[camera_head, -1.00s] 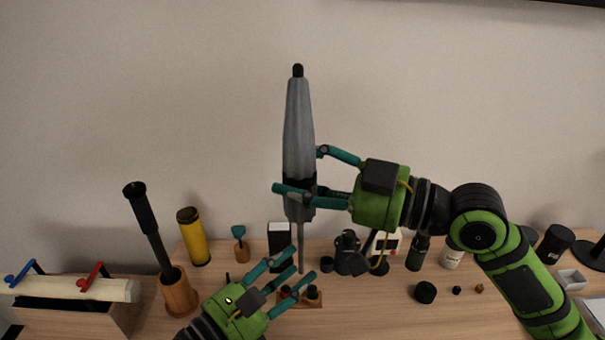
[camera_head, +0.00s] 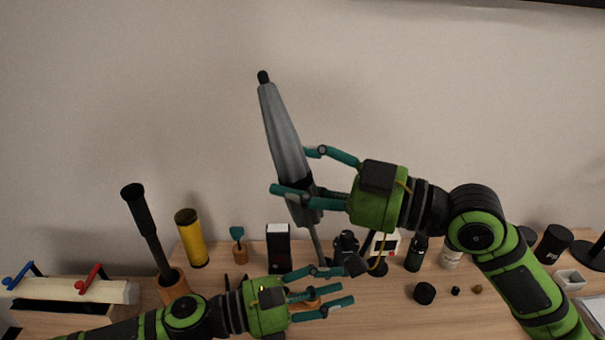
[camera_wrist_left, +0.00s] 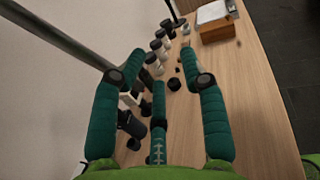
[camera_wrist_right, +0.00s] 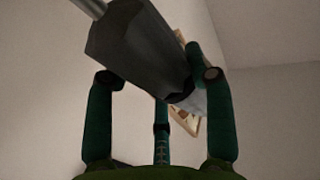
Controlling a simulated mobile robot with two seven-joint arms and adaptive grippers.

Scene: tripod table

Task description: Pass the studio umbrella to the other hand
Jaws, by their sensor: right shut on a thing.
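The studio umbrella (camera_head: 283,130) is furled and grey, with a black tip at the top. It leans with its top to the left, and its thin shaft points down to the right. My right gripper (camera_head: 297,180) is shut on its lower canopy, which also shows between the fingers in the right wrist view (camera_wrist_right: 135,45). My left gripper (camera_head: 345,284) is open below it, near the lower shaft. In the left wrist view its fingers are spread with nothing held; a grey pole, seemingly the shaft (camera_wrist_left: 65,42), crosses the upper left beside one finger.
The wooden table (camera_head: 390,315) holds a yellow cylinder (camera_head: 191,238), a black-handled tool in a wooden cup (camera_head: 147,225), a black box (camera_head: 278,248) and binoculars (camera_head: 345,245). A wooden box with a pale roll (camera_head: 70,288) stands at left.

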